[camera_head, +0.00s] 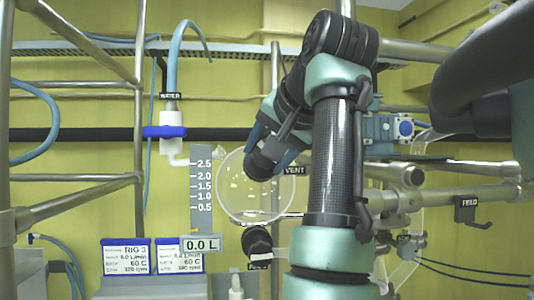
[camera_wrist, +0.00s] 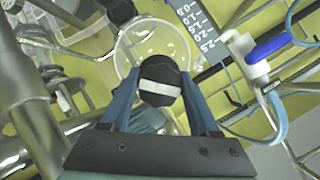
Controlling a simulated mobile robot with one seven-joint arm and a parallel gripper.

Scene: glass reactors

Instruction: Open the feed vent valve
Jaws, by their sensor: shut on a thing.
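The feed vent valve's black knob (camera_wrist: 160,82) sits between the two blue fingers of my gripper (camera_wrist: 158,76) in the wrist view. A white bar lies nearly level across the knob's face. In the head view the knob (camera_head: 262,166) shows beside the VENT label (camera_head: 294,170), in front of the round glass feed vessel (camera_head: 245,203). My gripper (camera_head: 270,148) comes at it from above and is shut on it. The valve body behind the knob is hidden.
A second black knob (camera_head: 257,242) is below the vessel, its label partly hidden. A blue-handled WATER valve (camera_head: 165,132) is to the left. The scale (camera_head: 202,190) stands beside the vessel, above a 0.0 L display (camera_head: 201,245). Metal frame tubes (camera_head: 139,110) stand around.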

